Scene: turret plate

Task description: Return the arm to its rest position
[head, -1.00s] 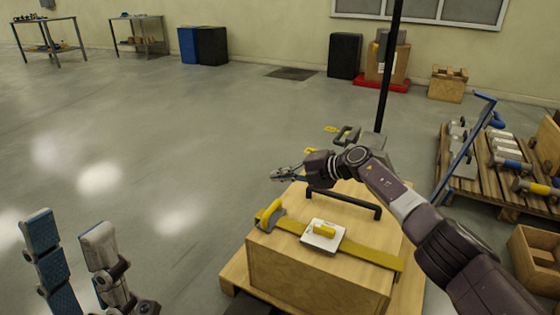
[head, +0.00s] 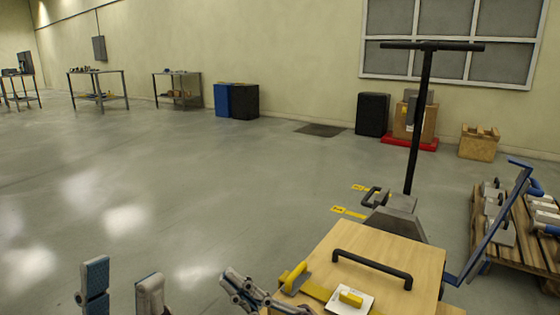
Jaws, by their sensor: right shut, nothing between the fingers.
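My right gripper (head: 234,281) is low in the head view, just left of the wooden box. It is shut and empty, its fingers pointing up and left. Most of my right arm is below the picture. My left gripper (head: 122,292) stands at the bottom left with its two blue-and-grey fingers upright and well apart, holding nothing visible. The wooden box (head: 390,248) has a black handle (head: 372,265) on top. A white plate with a yellow grip (head: 350,299) and a yellow-handled tool (head: 296,277) lie at its near side.
A pallet jack with a tall black handle (head: 420,120) stands behind the box. A loaded pallet (head: 516,238) with a blue frame (head: 497,218) is at the right. Open grey floor (head: 190,185) lies left and ahead. Tables and bins line the far wall.

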